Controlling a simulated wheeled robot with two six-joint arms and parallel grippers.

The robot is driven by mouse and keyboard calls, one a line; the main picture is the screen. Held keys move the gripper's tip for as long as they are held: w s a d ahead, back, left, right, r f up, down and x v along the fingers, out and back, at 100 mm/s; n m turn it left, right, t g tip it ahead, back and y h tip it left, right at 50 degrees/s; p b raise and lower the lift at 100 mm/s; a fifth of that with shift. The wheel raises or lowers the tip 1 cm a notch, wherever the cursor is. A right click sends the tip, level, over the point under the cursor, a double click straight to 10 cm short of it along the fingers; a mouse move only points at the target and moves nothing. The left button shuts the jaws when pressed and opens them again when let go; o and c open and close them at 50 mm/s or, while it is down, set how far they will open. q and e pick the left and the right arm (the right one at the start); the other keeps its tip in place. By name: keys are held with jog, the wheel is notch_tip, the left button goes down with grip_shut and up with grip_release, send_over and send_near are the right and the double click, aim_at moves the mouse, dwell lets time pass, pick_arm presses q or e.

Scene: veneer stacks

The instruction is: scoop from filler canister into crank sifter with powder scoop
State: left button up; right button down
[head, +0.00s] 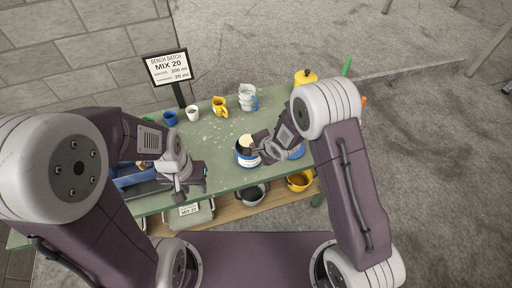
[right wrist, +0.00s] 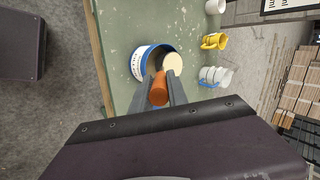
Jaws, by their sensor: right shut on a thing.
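The filler canister (head: 247,160) is a blue and white tub on the green table, and it also shows in the right wrist view (right wrist: 137,62). My right gripper (right wrist: 160,82) is shut on the orange handle of the powder scoop (right wrist: 159,92). A round cream shape (right wrist: 172,64), seemingly the scoop's bowl, is at the canister's mouth; its depth is unclear. A white ribbed vessel with a blue handle (head: 247,97), possibly the crank sifter, stands behind the canister. My left gripper (head: 186,184) is over the table's front left, with no object visible in it; its jaw gap is unclear.
A yellow mug (head: 219,107), a white cup (head: 192,114) and a blue cup (head: 170,118) stand along the back. A yellow container (head: 305,77) is at the back right. A blue tray (head: 130,176) lies left. The shelf below holds a yellow bowl (head: 300,181).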

jog(key=shift+w+a+r+p, duration=0.1)
jog(key=shift+w+r+p, duration=0.2)
jog(key=shift+p, duration=0.8)
jog(key=shift+f, duration=0.1)
dwell(0.6)
jog(key=shift+f+b, duration=0.15)
jog(key=shift+b, duration=0.2)
jog(key=shift+s+f+b, duration=0.35)
jog(key=shift+s+b, duration=0.2)
jog(key=shift+b, duration=1.15)
jog(key=shift+d+r, duration=0.2)
notch_tip(320, 180, up, 9)
jog(key=p, duration=0.9)
dwell(1.0)
